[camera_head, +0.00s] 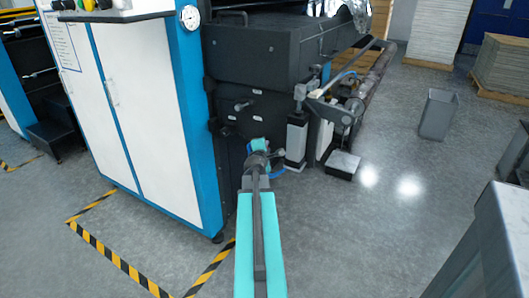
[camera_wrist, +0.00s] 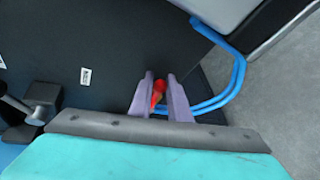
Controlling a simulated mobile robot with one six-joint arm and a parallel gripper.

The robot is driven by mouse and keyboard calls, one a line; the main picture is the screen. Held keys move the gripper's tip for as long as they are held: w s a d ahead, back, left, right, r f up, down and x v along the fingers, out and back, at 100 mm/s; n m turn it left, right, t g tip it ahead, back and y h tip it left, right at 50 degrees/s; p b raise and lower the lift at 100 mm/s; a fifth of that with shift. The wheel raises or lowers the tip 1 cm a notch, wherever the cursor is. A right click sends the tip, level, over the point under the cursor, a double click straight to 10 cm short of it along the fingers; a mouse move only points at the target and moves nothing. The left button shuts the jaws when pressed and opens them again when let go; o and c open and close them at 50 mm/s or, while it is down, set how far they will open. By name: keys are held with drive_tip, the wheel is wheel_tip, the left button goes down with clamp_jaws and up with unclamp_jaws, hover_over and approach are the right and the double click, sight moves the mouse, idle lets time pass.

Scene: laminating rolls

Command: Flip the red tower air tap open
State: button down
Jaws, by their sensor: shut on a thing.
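The red air tap (camera_wrist: 158,92) shows in the wrist view between the two purple-grey fingers of my gripper (camera_wrist: 160,96). My gripper is shut on the tap, with a finger on each side of it. Blue air hoses (camera_wrist: 215,104) run from near the tap and curve up to the right. In the head view my arm reaches forward to the low front of the dark machine, and my wrist hides the tap there. Whether the tap handle is turned open or not, I cannot tell.
The dark machine (camera_head: 250,58) stands ahead, with a grey upright cylinder (camera_head: 296,142) just right of my wrist. A white and blue cabinet (camera_head: 135,95) stands at left. A grey bin (camera_head: 437,113) stands at right. Grey floor (camera_head: 365,230) is clear at front right.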

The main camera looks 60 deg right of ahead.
drive_tip(key=shift+s+d+f+m+t+b, duration=0.15)
drive_tip(key=shift+f+m+t+b, duration=0.15)
drive_tip(key=shift+f+m+b, duration=0.65)
drive_tip(key=shift+r+b, duration=0.35)
drive_tip(key=shift+r, duration=0.05)
drive_tip(key=c, duration=1.9)
unclamp_jaws()
drive_tip(key=shift+c, duration=0.2)
drive_tip(key=shift+n, duration=0.25)
